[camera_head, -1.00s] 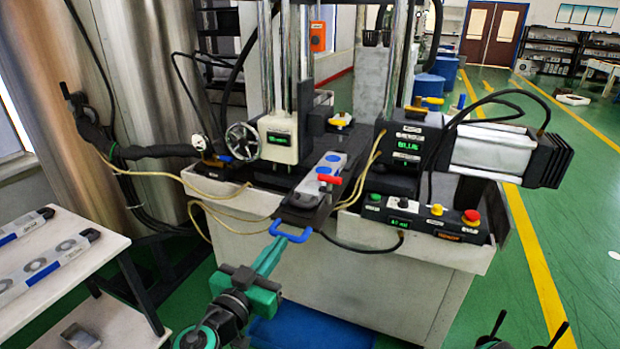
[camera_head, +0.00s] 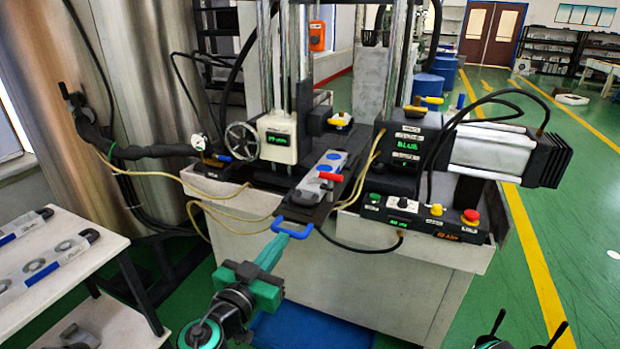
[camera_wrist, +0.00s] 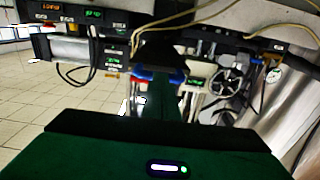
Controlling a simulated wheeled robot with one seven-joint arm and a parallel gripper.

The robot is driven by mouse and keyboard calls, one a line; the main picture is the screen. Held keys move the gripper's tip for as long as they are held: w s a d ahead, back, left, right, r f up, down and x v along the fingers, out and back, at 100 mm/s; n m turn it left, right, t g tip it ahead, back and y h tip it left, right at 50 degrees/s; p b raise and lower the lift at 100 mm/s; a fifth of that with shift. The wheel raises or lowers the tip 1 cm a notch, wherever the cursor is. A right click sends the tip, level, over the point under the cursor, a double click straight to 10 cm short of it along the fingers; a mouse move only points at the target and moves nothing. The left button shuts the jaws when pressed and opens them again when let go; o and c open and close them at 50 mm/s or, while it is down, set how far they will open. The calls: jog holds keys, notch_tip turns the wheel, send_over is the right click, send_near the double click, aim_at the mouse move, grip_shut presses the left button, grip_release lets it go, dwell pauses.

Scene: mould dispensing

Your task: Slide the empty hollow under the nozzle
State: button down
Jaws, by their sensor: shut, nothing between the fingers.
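The grey mould (camera_head: 322,182) lies on a dark slide plate (camera_head: 307,211) running into the dispensing machine. Blue round areas show on its top, with a red lever (camera_head: 331,177) across its near part; I cannot clearly make out an empty hollow. The plate's near end has a blue handle (camera_head: 294,229). My gripper (camera_head: 276,248) is shut and empty, its green fingers pointing at the handle from the near side, at or touching it. In the wrist view the fingers (camera_wrist: 161,98) reach toward the blue handle (camera_wrist: 145,75). I cannot pick out the nozzle tip.
A control box with buttons (camera_head: 424,212) stands right of the slide, and a white handwheel unit (camera_head: 278,136) left of it. Beige hoses (camera_head: 215,212) hang at both sides. A white shelf (camera_head: 50,262) with other moulds stands at the left.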

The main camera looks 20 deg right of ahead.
jog(key=shift+x, duration=11.35)
jog(key=shift+v, duration=3.5)
